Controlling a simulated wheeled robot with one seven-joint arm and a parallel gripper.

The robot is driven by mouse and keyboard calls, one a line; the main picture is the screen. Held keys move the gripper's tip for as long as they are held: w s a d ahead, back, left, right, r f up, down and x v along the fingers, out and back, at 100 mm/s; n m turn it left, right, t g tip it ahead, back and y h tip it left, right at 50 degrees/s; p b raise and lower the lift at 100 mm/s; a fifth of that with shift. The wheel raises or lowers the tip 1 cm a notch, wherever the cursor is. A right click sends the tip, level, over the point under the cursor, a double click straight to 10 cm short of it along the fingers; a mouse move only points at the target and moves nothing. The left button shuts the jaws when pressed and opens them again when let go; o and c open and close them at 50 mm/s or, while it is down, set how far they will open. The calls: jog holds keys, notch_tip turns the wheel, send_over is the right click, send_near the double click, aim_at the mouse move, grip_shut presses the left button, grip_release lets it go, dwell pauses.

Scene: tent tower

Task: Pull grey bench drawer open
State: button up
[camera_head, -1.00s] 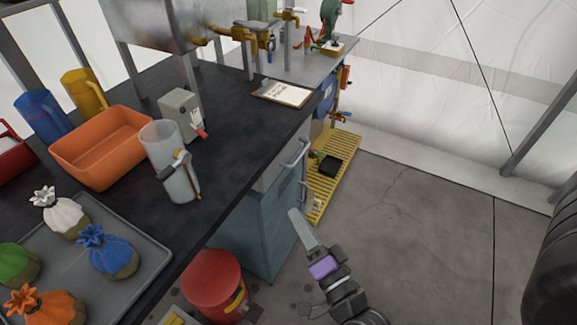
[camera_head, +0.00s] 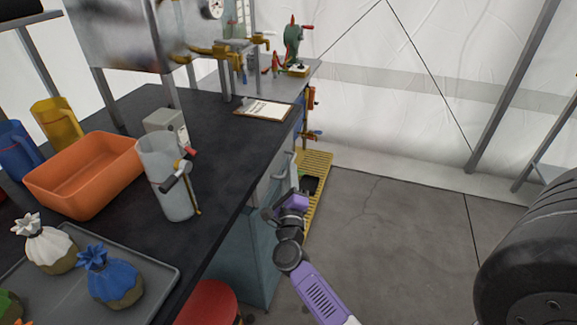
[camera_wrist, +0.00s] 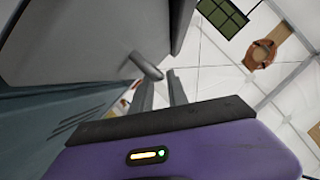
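The grey drawer (camera_head: 268,186) is at the end of the dark-topped bench, above a blue-green cabinet. It looks closed. In the wrist view the grey drawer front (camera_wrist: 75,45) fills the upper left, and the end of the handle (camera_wrist: 147,68) sticks out close to the tips of my gripper (camera_wrist: 160,92). The two fingers stand apart with a gap and nothing visible between them. I cannot tell whether the handle lies between or beside the fingers.
The bench top (camera_head: 230,145) holds an orange bin (camera_head: 85,170), a clear cylinder (camera_head: 165,180), a clipboard (camera_head: 264,110) and a tray (camera_head: 160,275) of tied sacks. A red bin (camera_head: 208,303) stands below. A large tyre (camera_head: 530,250) is at right. The floor between is clear.

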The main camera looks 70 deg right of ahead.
jog(key=shift+x, duration=1.75)
grip_shut()
